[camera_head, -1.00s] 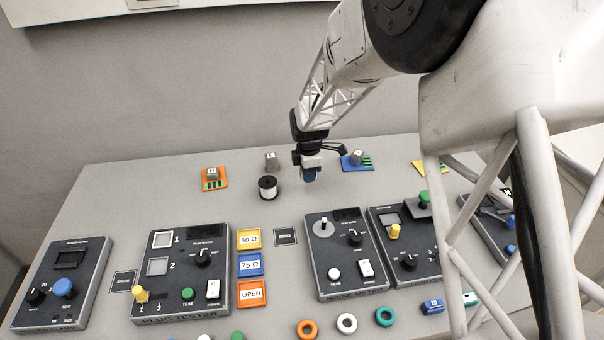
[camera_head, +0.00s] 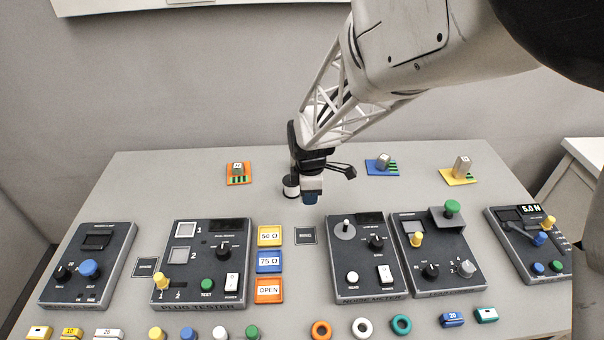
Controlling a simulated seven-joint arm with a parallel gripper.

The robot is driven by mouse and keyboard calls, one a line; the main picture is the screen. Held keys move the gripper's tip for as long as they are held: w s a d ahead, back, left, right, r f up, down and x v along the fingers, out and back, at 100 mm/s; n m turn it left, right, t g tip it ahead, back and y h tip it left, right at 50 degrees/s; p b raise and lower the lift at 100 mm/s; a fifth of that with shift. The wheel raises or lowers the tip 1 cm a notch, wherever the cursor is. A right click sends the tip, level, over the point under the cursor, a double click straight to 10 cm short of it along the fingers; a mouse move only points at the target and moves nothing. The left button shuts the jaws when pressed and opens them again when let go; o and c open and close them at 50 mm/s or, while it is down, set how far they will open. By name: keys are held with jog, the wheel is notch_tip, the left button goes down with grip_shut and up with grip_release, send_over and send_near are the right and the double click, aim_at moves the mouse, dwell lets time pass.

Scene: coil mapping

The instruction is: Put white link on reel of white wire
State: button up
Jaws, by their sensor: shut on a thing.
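The reel of white wire (camera_head: 291,187), a small spool with dark ends, stands upright at the back middle of the table. My gripper (camera_head: 310,197) points down just right of the reel and slightly nearer the camera, partly overlapping it in the picture. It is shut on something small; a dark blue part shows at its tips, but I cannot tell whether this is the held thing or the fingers. A white block marked 26 (camera_head: 108,333) lies at the front left edge of the picture; I cannot tell whether it is the white link.
Orange (camera_head: 239,178), blue (camera_head: 382,168) and yellow (camera_head: 458,177) cards with grey blocks lie along the back. A plug tester (camera_head: 203,262), a noise meter (camera_head: 368,268) and other panels fill the middle. Coloured plugs, rings including a white one (camera_head: 362,327), and blocks line the front.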

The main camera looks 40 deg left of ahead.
jog(key=shift+s+d+r, duration=0.15)
jog(key=shift+s+d, duration=0.05)
jog(key=shift+s, duration=0.3)
jog(key=shift+s+d+r, duration=0.1)
jog(key=shift+s+d, duration=0.1)
jog(key=shift+s, duration=0.35)
jog(key=shift+s+d+r, duration=0.15)
jog(key=shift+s+d, duration=0.05)
jog(key=shift+s, duration=0.3)
send_near(290, 191)
jog(key=shift+w+a+f, duration=0.25)
jog(key=shift+w+a, duration=0.05)
jog(key=shift+w, duration=0.25)
jog(key=shift+w+a+f, duration=0.2)
jog(key=shift+w+a, duration=0.1)
jog(key=shift+w, duration=0.2)
jog(key=shift+f, duration=1.8)
jog(key=o, duration=0.9)
jog(key=shift+f, duration=0.15)
